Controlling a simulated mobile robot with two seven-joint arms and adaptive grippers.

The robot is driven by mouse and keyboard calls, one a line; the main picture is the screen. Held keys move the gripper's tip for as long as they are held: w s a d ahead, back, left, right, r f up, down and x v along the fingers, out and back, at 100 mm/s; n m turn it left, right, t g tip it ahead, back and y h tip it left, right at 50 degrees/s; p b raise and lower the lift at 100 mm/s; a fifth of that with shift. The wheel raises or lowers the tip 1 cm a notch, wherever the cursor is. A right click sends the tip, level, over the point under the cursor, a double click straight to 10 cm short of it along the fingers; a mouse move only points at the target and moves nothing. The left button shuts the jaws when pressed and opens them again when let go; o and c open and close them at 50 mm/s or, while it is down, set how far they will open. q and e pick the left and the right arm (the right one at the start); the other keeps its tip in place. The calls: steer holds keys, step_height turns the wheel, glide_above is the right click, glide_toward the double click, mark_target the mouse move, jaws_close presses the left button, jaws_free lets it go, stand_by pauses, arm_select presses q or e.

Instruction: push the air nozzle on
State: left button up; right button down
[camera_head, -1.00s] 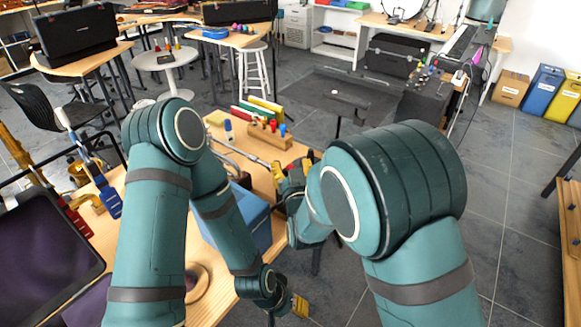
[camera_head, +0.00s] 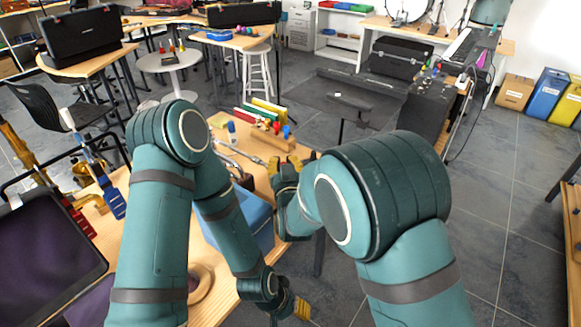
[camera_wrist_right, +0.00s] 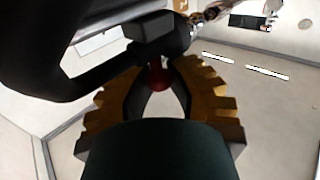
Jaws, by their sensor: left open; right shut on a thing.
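My right gripper (camera_head: 292,163) is over the right edge of the wooden table, partly hidden by its own wrist. In the right wrist view its yellow fingers (camera_wrist_right: 160,85) are closed around a small dark red part (camera_wrist_right: 158,77). A dark, thick, curved body (camera_wrist_right: 150,35) lies just beyond the fingertips; I cannot tell whether the red part touches it. I cannot tell for certain which piece is the air nozzle. My left gripper (camera_head: 301,308) is open and empty, low beside the table's front right edge.
A blue box (camera_head: 245,218) stands on the table (camera_head: 222,280) between my arms. A wooden block (camera_head: 272,139) with red and blue pieces, silver metal parts (camera_head: 238,152) and coloured bars (camera_head: 268,108) lie behind.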

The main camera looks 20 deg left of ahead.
steer(key=c, duration=0.9)
jaws_free()
steer(key=shift+a, duration=0.2)
steer(key=shift+d, duration=0.1)
steer(key=v, duration=1.2)
steer(key=shift+r, duration=0.1)
